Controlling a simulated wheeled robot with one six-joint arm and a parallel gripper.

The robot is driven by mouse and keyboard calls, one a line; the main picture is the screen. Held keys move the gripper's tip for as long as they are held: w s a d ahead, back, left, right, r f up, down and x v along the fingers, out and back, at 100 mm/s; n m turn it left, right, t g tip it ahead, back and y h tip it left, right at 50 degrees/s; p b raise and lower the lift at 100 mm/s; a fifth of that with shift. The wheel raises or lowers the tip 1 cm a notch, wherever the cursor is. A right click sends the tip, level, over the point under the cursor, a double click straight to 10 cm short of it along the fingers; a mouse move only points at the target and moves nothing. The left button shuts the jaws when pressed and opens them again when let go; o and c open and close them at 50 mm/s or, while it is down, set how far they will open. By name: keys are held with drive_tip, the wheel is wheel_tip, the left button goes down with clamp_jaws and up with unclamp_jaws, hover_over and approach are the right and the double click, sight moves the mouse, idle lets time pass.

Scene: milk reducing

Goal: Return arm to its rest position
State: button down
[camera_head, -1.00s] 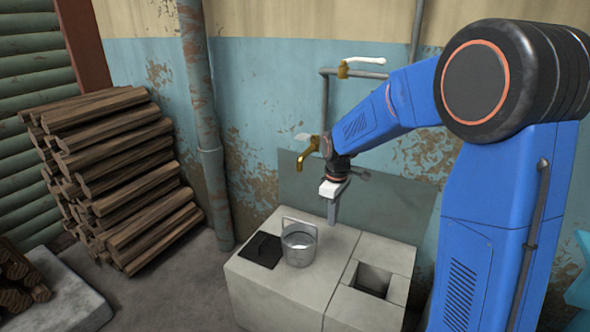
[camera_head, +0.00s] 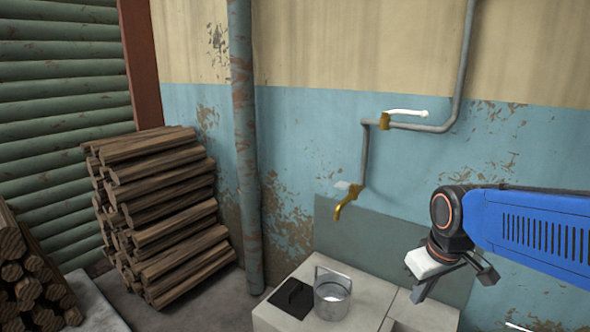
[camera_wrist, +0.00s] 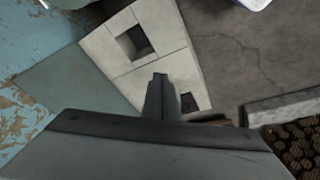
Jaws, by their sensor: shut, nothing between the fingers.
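My gripper (camera_head: 419,297) hangs at the end of my blue arm at the right of the head view. It points downward, shut and empty, above the right part of the pale block counter (camera_head: 372,290). In the wrist view its closed fingers (camera_wrist: 158,84) show in the middle over the counter (camera_wrist: 172,38). A metal pot (camera_head: 332,302) with a raised handle stands on the counter to the left of my gripper, apart from it. The upper part of my arm is out of the head view.
A brass tap (camera_head: 346,201) and a grey pipe (camera_head: 365,152) stick out along the blue wall. A black plate (camera_head: 291,298) lies beside the pot. A log stack (camera_head: 165,215) stands at left. The counter has a square hole (camera_wrist: 135,42).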

drive_tip(key=s+d+m+t, duration=0.1)
drive_tip(key=s+m, duration=0.2)
drive_tip(key=s, duration=0.9)
drive_tip(key=shift+d+f+m+t, duration=0.25)
drive_tip(key=shift+m+t, duration=0.15)
